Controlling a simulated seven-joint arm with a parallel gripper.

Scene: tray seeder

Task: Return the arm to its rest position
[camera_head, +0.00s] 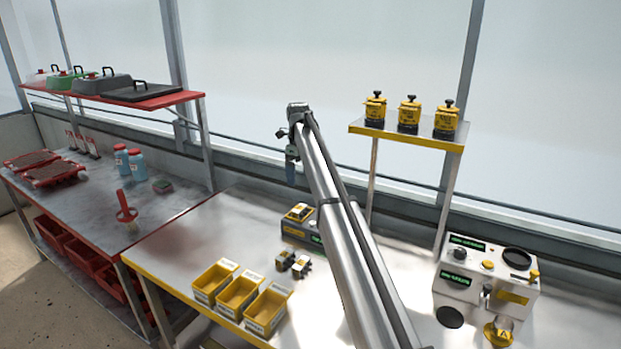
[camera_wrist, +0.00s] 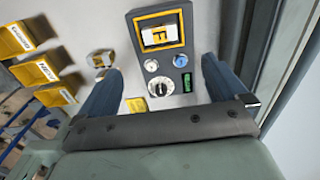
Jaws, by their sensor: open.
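My arm reaches up and away across the metal bench in the head view, with my gripper (camera_head: 290,172) at its far end, pointing down in front of the window. In the wrist view my gripper (camera_wrist: 160,68) has its two blue-grey fingers spread wide with nothing held between them. Beyond the fingers is a dark grey device (camera_wrist: 152,92) with a yellow-framed top, a dial and a green display. In the head view this device (camera_head: 292,232) stands on the bench below my gripper, partly hidden by my arm.
Yellow bins (camera_head: 238,293) line the bench's front left. Small yellow-and-black pieces (camera_head: 293,262) lie by the device. A white machine (camera_head: 487,283) stands right. A raised shelf (camera_head: 405,134) bears three yellow canisters (camera_head: 409,115). A red-edged bench (camera_head: 95,205) with a shelf is at left.

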